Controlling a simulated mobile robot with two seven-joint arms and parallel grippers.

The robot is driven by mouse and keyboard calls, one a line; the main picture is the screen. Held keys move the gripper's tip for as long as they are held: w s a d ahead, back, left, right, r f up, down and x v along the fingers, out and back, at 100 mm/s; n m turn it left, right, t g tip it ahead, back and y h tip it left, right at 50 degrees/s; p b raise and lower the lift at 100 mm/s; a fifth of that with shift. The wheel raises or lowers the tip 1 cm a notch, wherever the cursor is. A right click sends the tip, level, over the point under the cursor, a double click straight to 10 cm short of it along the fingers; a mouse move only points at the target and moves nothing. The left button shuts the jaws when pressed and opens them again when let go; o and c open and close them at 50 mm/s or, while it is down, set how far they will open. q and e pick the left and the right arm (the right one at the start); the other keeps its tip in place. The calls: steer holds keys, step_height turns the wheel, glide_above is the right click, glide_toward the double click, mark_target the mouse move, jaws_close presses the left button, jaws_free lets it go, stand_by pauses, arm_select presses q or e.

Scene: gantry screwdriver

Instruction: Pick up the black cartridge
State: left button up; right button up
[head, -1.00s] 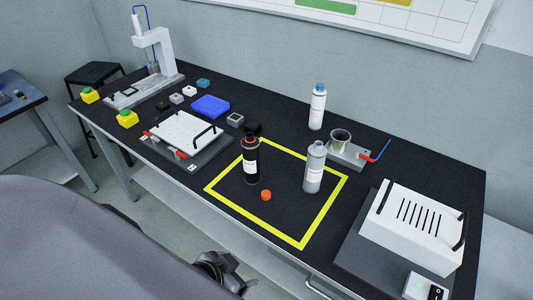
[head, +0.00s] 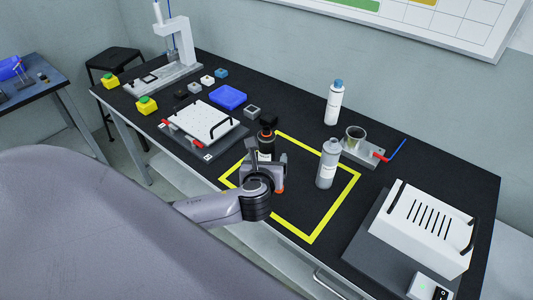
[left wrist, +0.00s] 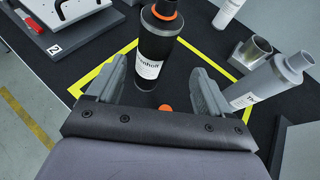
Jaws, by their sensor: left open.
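The black cartridge (head: 266,143) stands upright inside the yellow taped square, with an orange ring near its top and a white label. In the head view my left gripper (head: 268,172) is in front of it and hides its lower part. In the left wrist view the cartridge (left wrist: 155,52) stands just beyond and between the open fingers of my left gripper (left wrist: 160,84), with no visible grip on it. A small orange cap (head: 281,188) lies near the gripper, partly hidden. My right gripper is not in view.
A grey bottle (head: 328,164) stands close to the right of the cartridge. A white bottle (head: 333,103) and a metal cup (head: 354,138) on a fixture stand behind. A white plate fixture (head: 207,122) lies to the left. The front right of the yellow square (head: 313,238) is clear.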

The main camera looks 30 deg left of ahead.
mark_target(265, 149)
arm_select(q)
steer(key=shift+w+a+m, duration=0.3)
steer(key=shift+w+a, duration=0.05)
steer(key=shift+w, duration=0.25)
steer(key=shift+a+r+x, duration=0.1)
steer(key=shift+a+x, duration=0.1)
steer(key=shift+x, duration=1.35)
steer(key=shift+a+r+x, duration=0.1)
steer(key=shift+a+x, duration=0.1)
steer(key=shift+x, duration=1.4)
steer(key=shift+s, duration=0.1)
steer(key=shift+c, duration=0.3)
steer(key=c, duration=1)
steer(key=shift+r, duration=0.1)
steer(key=shift+c, duration=1.4)
steer(key=shift+r, duration=0.1)
